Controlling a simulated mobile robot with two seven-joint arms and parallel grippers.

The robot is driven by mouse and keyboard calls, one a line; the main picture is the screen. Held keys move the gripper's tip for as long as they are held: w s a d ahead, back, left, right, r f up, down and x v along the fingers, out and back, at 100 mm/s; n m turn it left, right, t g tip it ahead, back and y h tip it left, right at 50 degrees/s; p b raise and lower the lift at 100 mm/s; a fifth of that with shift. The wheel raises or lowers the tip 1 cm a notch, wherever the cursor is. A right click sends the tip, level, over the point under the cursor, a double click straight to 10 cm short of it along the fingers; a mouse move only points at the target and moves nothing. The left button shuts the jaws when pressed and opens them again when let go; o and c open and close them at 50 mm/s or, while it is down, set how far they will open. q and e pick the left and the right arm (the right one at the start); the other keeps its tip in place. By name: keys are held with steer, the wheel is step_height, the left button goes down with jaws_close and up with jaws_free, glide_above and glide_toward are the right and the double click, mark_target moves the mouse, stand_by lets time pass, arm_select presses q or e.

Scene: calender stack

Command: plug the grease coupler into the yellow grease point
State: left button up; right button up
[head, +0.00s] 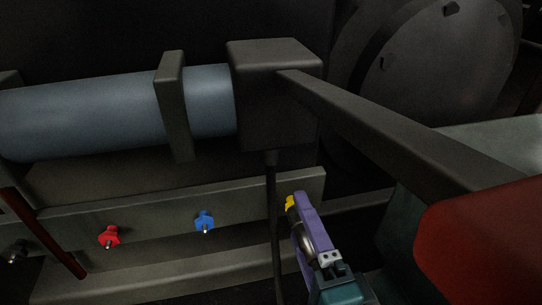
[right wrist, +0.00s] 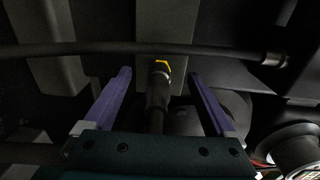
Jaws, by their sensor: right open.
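The yellow grease point (head: 289,202) shows at the right end of the frame rail, partly covered by my right gripper (head: 299,216). The right gripper has purple fingers, and it is open around the grease coupler (head: 306,238). In the right wrist view the coupler (right wrist: 158,82) stands between the two spread fingers, with a gap on each side. The yellow hexagonal rim (right wrist: 162,64) shows right at the coupler's far end. They look in line and touching, but I cannot tell how deep the coupler sits. My left gripper is not in view.
A blue grease point (head: 204,222) and a red one (head: 109,237) sit on the same rail (head: 150,208) to the left. A dark vertical hose (head: 273,215) hangs just left of the gripper, and a dark hose (right wrist: 90,49) crosses the wrist view. A dark red bar (head: 42,235) leans at left.

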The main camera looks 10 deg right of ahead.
mark_target(315, 262)
steer(key=shift+s+p, duration=0.4)
steer(key=shift+s, duration=0.75)
steer(key=shift+s+d+p, duration=0.1)
steer(key=shift+s+p, duration=0.3)
steer(key=shift+s, duration=2)
